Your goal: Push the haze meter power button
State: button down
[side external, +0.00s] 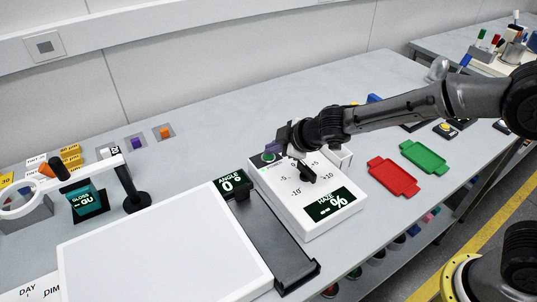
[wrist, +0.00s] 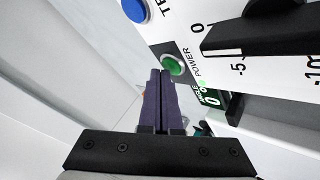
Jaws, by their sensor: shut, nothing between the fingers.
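The haze meter (side external: 318,216) is a white box on the bench, its dark display reading "HAZE --%". Its round green power button (wrist: 172,65), beside the word POWER, shows in the wrist view; it also shows at the meter's far left corner in the side view (side external: 268,157). My gripper (wrist: 160,72) has its two purple-grey fingers shut together with nothing between them. The fingertips overlap the button's near edge in the wrist view; I cannot tell whether they touch it. In the side view my gripper (side external: 273,150) is low over that corner.
A black lever (side external: 306,171) stands on the meter's dial, close to my gripper. A blue button (wrist: 134,10) sits by the power button. A white light panel (side external: 160,255) and an angle display (side external: 231,183) lie left. Red (side external: 393,177) and green (side external: 424,156) trays lie right.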

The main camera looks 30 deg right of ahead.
aim_at(273, 157)
jog(key=shift+r, duration=0.15)
jog(key=shift+r, duration=3)
